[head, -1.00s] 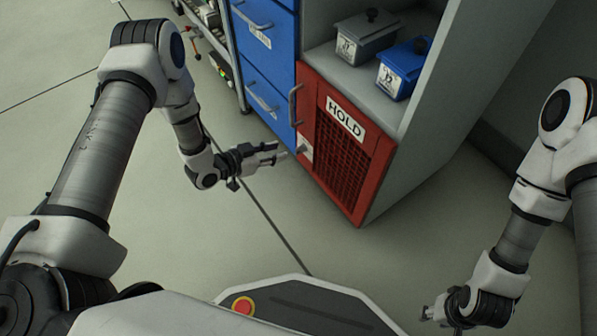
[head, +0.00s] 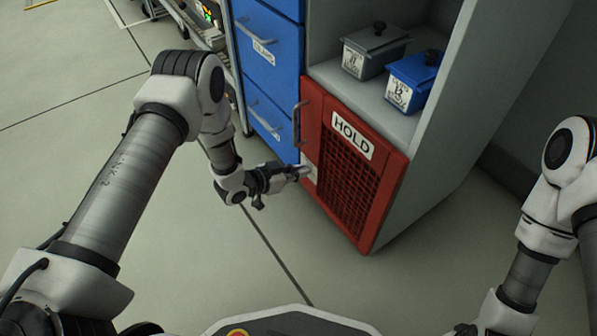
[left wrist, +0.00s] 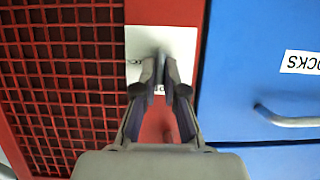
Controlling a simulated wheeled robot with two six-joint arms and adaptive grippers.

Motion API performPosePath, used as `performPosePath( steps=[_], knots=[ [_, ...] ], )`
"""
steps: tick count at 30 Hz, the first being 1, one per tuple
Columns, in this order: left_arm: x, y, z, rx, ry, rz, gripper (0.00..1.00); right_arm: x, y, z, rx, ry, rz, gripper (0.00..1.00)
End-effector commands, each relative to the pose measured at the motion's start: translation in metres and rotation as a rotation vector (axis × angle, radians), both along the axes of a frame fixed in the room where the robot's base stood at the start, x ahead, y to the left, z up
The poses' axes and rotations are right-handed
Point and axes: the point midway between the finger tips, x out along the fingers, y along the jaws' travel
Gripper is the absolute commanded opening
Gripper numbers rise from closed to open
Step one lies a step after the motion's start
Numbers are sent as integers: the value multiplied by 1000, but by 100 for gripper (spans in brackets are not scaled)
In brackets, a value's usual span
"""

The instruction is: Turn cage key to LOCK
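The red cage door (head: 318,118) carries a HOLD sign (head: 352,136) and a dark mesh panel. In the left wrist view a white lock plate (left wrist: 183,45) with partly hidden lettering sits on the red frame. The grey cage key (left wrist: 160,57) stands out from it between my fingertips. My left gripper (left wrist: 163,80) is closed to a narrow gap around the key, pointing at the plate. In the head view my left gripper (head: 303,172) reaches the plate from the left and hides the key. Only a sliver of my right gripper (head: 465,331) shows at the bottom edge.
A grey bin (head: 375,52) and a blue bin (head: 414,80) sit on the shelf above. The floor in front is clear.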

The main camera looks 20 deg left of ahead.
Motion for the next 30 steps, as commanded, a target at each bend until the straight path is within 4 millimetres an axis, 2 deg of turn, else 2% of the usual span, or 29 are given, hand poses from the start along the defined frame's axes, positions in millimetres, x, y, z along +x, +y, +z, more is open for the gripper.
performPosePath(
  steps=[14,23,30],
  knots=[
    [-1,-1,2,31,-24,0,0,-2,0,6,1,4,-2,40],
    [-3,-3,3,164,-125,-2,0,-6,0,29,3,17,-7,40],
    [-5,-5,2,333,-257,-2,0,-7,1,49,4,20,-2,40]
  ],
)
